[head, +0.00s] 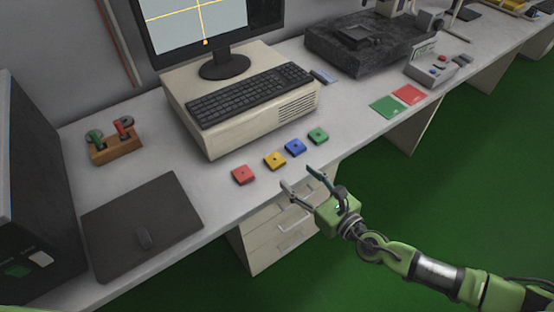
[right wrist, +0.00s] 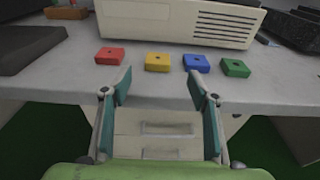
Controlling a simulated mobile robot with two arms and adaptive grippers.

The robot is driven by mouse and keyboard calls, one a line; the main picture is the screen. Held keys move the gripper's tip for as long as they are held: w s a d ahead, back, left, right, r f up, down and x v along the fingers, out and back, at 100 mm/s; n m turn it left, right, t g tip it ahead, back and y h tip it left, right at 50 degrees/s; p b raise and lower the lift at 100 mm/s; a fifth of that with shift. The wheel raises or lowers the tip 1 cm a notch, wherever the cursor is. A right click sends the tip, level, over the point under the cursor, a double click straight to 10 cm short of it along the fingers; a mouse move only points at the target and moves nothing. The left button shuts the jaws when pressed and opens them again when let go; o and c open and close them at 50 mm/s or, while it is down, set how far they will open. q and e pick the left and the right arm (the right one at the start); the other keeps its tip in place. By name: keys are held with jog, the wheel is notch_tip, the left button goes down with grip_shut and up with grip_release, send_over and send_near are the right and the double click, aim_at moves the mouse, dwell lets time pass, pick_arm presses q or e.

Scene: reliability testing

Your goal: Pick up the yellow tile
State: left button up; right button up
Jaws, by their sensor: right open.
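The yellow tile (head: 275,160) lies on the desk between a red tile (head: 243,174) and a blue tile (head: 295,147), in a row that ends with a green tile (head: 318,136). In the right wrist view the yellow tile (right wrist: 158,61) is ahead, between and beyond the fingertips. My right gripper (head: 300,178) is open and empty, just off the desk's front edge and apart from the tiles. It also shows in the right wrist view (right wrist: 158,85). My left gripper is not in view.
A beige computer (head: 255,115) with a keyboard (head: 249,93) stands behind the tiles. A black mat (head: 140,220) lies to the left, flat red and green cards (head: 387,107) to the right. Drawers (head: 285,222) are below the desk edge (head: 215,232).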

aim_at(278, 163)
jog(key=x, duration=0.4)
jog(key=shift+f+x, duration=0.25)
jog(key=shift+x, duration=1.15)
jog(key=shift+f+x, duration=0.25)
jog(key=shift+x, duration=1.15)
jog(key=shift+s, duration=0.2)
jog(key=shift+c, duration=0.3)
jog(key=c, duration=1.1)
